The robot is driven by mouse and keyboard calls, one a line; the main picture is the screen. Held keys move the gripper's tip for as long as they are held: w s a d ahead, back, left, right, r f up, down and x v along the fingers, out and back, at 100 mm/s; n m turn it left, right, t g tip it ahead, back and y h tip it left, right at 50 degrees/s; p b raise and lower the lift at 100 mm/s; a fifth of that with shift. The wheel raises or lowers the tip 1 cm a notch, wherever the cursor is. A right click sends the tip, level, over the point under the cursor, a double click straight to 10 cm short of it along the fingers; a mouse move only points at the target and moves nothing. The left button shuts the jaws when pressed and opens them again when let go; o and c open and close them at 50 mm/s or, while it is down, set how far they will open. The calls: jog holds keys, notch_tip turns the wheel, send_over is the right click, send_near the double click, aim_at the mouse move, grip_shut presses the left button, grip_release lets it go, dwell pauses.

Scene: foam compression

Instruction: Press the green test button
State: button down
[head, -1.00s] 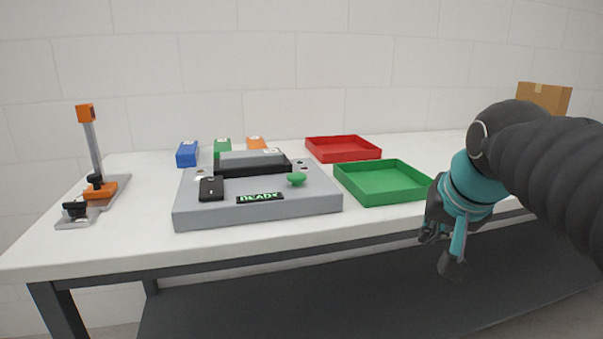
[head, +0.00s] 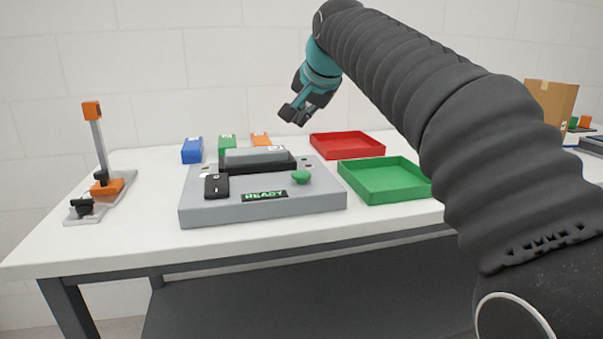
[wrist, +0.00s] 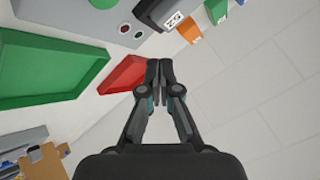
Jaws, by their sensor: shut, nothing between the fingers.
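The green test button (head: 301,177) is a round mushroom-shaped knob on the right front of the grey test machine (head: 325,203). In the wrist view its edge shows as a green disc (wrist: 102,3) at the top. A sign reading READY (head: 264,196) is on the machine's front, left of the button. My gripper (head: 289,116) is shut and empty, raised above and behind the button, over the back of the machine. In the wrist view my gripper (wrist: 165,70) has its fingertips together, close to the red tray in the picture.
A black switch (head: 216,186) and a dark press bed with a grey block (head: 256,156) are on the machine. Blue (head: 192,150), green (head: 227,146) and orange (head: 261,140) blocks stand behind. Red (head: 348,145) and green (head: 388,180) trays lie right. An orange-topped stand (head: 97,150) is left.

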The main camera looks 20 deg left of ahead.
aim_at(303, 174)
jog(key=shift+f, duration=0.1)
jog(key=shift+f+b, duration=2.4)
jog(key=shift+f, duration=1.9)
jog(key=shift+f, duration=0.2)
jog(key=shift+f, duration=0.25)
jog(key=shift+f+b, duration=0.5)
jog(key=shift+r, duration=0.1)
jog(key=shift+r+p, duration=0.8)
jog(key=shift+p, duration=0.15)
jog(key=shift+r, duration=0.1)
